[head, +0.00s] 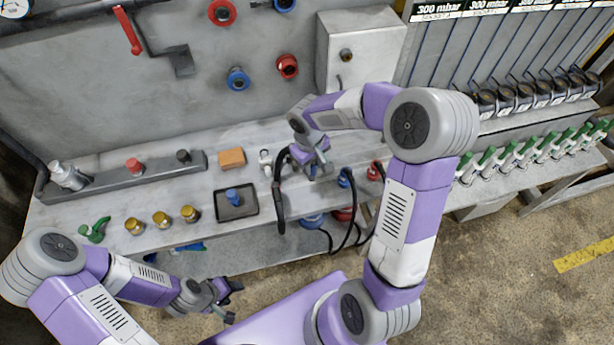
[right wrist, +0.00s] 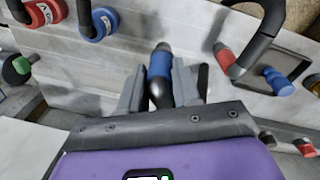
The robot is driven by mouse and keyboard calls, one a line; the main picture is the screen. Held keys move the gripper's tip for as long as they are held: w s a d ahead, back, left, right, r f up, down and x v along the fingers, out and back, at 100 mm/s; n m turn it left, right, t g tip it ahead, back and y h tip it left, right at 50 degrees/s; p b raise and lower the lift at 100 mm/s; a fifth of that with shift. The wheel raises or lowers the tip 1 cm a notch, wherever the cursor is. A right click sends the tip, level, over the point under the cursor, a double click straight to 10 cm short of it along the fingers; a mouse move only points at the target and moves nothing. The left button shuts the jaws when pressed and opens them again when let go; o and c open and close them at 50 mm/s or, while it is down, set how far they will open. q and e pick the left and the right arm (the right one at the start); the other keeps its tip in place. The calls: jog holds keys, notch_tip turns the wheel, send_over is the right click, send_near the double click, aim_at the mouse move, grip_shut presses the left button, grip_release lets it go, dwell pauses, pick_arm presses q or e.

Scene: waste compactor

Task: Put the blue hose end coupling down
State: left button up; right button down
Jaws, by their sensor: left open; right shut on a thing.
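The blue hose end coupling (right wrist: 160,68) has a blue collar and a dark body. It sits between the fingers of my right gripper (right wrist: 158,92), which is shut on it. In the head view my right gripper (head: 312,168) is low over the bench near its front part, and the coupling there is largely hidden by it. I cannot tell whether the coupling touches the bench top. My left gripper (head: 224,302) is open and empty, in front of the bench.
The grey bench (head: 130,192) holds a black tray (head: 238,214) with a blue part, an orange block (head: 231,158) and several brass fittings (head: 161,219). Black hoses (head: 279,205) hang over the front edge. Blue (head: 345,177) and red (head: 375,171) couplings stand right of my right gripper.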

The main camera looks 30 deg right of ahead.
aim_at(312, 178)
jog(key=f, duration=0.3)
jog(key=shift+s, duration=0.2)
notch_tip(312, 178, down, 4)
jog(key=shift+w+f+b, duration=0.1)
jog(key=shift+f+b, duration=0.1)
jog(key=shift+b, duration=0.3)
jog(key=c, duration=0.8)
grip_release()
jog(key=shift+r, duration=0.15)
jog(key=r, duration=0.4)
jog(key=r+p, duration=0.1)
jog(key=r, duration=0.3)
jog(key=a+r+p, duration=0.1)
jog(key=r, duration=0.2)
jog(key=shift+s+r, duration=0.2)
jog(key=shift+r, duration=0.2)
